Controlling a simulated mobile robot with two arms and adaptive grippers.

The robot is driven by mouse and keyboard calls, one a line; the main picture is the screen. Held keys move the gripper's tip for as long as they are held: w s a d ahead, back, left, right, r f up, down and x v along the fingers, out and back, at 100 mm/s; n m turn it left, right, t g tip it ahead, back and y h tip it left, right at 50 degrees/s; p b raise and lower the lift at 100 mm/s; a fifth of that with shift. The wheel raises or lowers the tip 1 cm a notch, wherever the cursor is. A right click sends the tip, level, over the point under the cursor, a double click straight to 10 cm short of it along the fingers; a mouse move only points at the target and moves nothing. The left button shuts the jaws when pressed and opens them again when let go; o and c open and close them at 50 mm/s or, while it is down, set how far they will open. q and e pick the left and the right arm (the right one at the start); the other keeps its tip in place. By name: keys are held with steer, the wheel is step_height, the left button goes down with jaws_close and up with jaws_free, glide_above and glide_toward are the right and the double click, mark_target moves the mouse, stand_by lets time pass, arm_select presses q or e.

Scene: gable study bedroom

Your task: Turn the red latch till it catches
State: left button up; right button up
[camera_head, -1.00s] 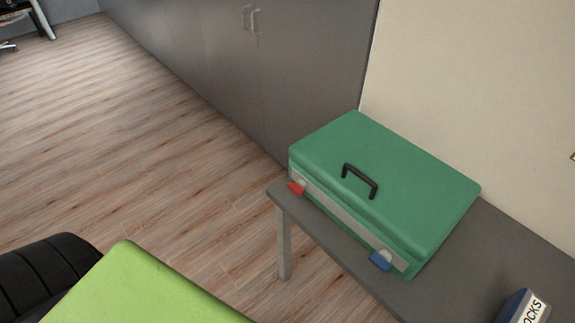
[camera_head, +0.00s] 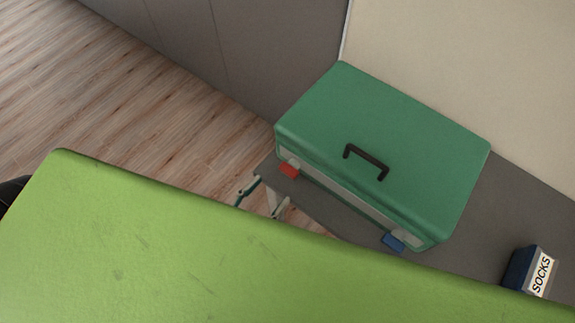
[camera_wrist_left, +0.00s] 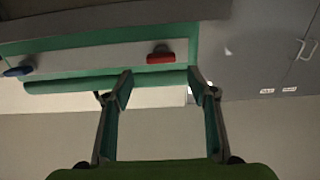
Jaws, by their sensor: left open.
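A green suitcase (camera_head: 390,145) with a black handle (camera_head: 366,162) lies shut on a grey table. The red latch (camera_head: 289,171) is at the left end of its pale front strip, the blue latch (camera_head: 394,243) at the right end. My left gripper (camera_head: 264,198) is open and empty, in front of the table's left corner and apart from the red latch. In the left wrist view, the red latch (camera_wrist_left: 160,57) shows beyond the gap between the open fingers (camera_wrist_left: 161,88), and the blue latch (camera_wrist_left: 18,71) is at the left. My right gripper is not in view.
A blue box labelled SOCKS (camera_head: 530,270) stands on the grey table (camera_head: 490,225) right of the suitcase. A grey cabinet (camera_head: 240,60) and a pale wall (camera_head: 470,70) are behind. My lime-green arm hides the foreground. Wood floor (camera_head: 130,110) at the left is clear.

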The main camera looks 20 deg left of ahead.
mark_target(285, 174)
arm_select(q)
steer(key=p+x, duration=0.1)
steer(key=x, duration=0.6)
steer(key=shift+w, duration=0.35)
steer(key=shift+w+d+f, duration=0.1)
steer(key=shift+w+d, duration=0.05)
steer(key=shift+w, duration=0.3)
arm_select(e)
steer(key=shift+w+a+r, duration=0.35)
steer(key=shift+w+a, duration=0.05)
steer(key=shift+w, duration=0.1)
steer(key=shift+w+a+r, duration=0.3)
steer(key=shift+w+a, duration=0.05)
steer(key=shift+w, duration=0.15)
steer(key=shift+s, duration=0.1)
arm_select(q)
steer(key=c, duration=1.1)
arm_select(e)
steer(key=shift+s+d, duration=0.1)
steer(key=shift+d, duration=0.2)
